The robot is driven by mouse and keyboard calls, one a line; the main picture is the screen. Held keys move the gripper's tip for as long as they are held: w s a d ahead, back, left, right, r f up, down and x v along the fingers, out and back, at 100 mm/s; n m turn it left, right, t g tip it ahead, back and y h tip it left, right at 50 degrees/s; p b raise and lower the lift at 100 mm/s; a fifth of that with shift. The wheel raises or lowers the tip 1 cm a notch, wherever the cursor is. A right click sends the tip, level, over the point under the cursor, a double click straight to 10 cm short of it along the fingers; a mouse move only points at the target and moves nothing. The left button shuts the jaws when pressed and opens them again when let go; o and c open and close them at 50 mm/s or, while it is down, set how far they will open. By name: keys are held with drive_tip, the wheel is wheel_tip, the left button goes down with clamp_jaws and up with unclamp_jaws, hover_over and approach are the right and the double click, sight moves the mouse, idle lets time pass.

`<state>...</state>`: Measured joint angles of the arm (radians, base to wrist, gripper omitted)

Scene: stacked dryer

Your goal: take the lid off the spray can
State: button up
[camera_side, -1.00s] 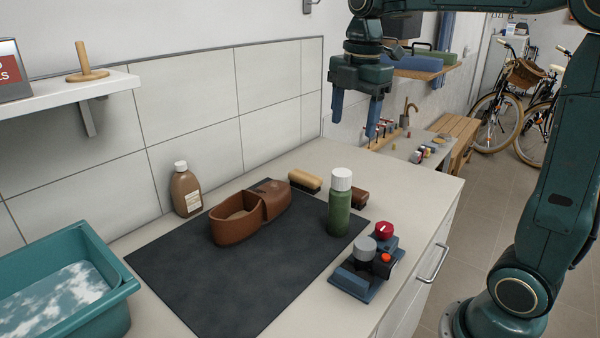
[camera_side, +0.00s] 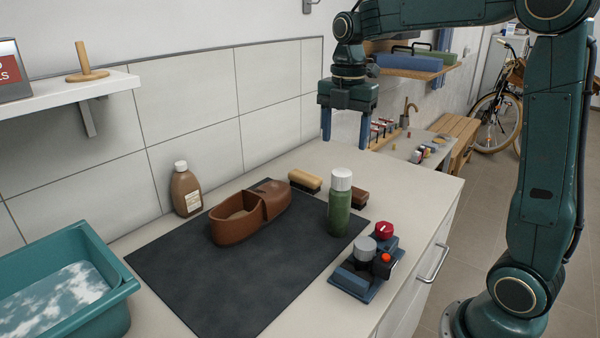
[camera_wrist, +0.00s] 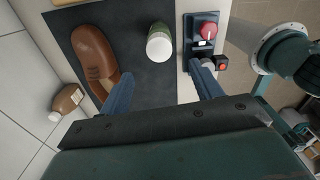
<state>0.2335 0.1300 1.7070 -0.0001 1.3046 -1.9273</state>
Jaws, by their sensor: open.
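The spray can (camera_side: 340,210) is green and stands upright on the dark mat, near its right edge. Its white lid (camera_side: 341,180) is on top. In the wrist view the lid (camera_wrist: 159,46) is seen from above, a little ahead of the fingertips and between their lines. My gripper (camera_side: 345,142) is open and empty, pointing down, above and behind the can in the side view. Its two blue fingers also show in the wrist view (camera_wrist: 163,80). Nothing touches the can.
A brown shoe (camera_side: 235,228) lies left of the can on the dark mat (camera_side: 215,285). Two brushes (camera_side: 305,181) lie behind it. A blue device with a red knob (camera_side: 384,229) stands right of the can. A brown bottle (camera_side: 186,190) and a teal basin (camera_side: 95,320) are further left.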

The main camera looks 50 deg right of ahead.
hover_over(342, 172)
drive_tip(key=shift+a+f, duration=0.1)
drive_tip(key=shift+f, duration=2.15)
drive_tip(key=shift+f, duration=0.1)
drive_tip(key=shift+f, duration=2.5)
drive_tip(key=shift+c, duration=0.4)
drive_tip(key=c, duration=0.9)
